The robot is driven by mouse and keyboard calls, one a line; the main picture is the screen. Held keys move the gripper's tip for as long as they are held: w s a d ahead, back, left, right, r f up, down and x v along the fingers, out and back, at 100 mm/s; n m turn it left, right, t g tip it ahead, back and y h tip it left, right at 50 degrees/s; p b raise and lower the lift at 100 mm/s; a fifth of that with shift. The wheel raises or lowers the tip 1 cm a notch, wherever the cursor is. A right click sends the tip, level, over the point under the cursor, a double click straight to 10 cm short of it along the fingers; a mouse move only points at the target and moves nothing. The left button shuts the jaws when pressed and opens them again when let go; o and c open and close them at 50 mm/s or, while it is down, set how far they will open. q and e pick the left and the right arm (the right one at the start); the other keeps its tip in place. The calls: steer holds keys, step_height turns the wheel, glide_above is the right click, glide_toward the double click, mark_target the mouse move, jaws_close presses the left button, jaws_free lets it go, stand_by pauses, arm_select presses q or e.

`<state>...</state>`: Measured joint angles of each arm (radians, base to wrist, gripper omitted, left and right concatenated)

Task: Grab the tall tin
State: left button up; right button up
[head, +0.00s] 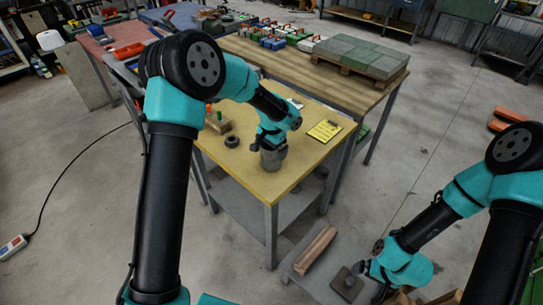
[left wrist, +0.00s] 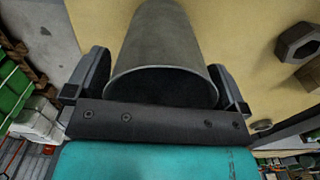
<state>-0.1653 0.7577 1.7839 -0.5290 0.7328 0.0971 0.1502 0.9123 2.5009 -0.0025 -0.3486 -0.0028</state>
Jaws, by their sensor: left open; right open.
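The tall tin (head: 273,158) is a plain grey cylinder standing on the yellow-topped table (head: 245,178). My left gripper (head: 268,140) is right at it, and the arm hides its upper part in the head view. In the left wrist view the tin (left wrist: 160,40) lies between the two fingers of my left gripper (left wrist: 158,72), with its dark open end towards the palm. The fingers are open, one on each side; whether either touches the tin I cannot tell. My right gripper (head: 368,270) is low at the right, away from the table, open and small in view.
A dark nut (head: 231,141) lies left of the tin; it also shows in the wrist view (left wrist: 298,42). A yellow pad (head: 324,131) lies to the right. A wooden block (head: 216,124) is farther back. A low bench (head: 300,284) with a wooden piece (head: 316,250) is near my right gripper.

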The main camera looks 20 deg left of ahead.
arm_select(q)
steer(key=shift+c, duration=0.2)
steer(key=c, duration=0.7)
steer(key=shift+r, duration=0.15)
steer(key=s+d+r, duration=0.1)
steer(key=s, duration=0.4)
steer(key=s+d+r, duration=0.2)
steer(key=s, duration=0.3)
steer(key=s+d+r, duration=0.1)
steer(key=s, duration=0.4)
steer(key=shift+s+d+r, duration=0.2)
steer(key=shift+r, duration=0.2)
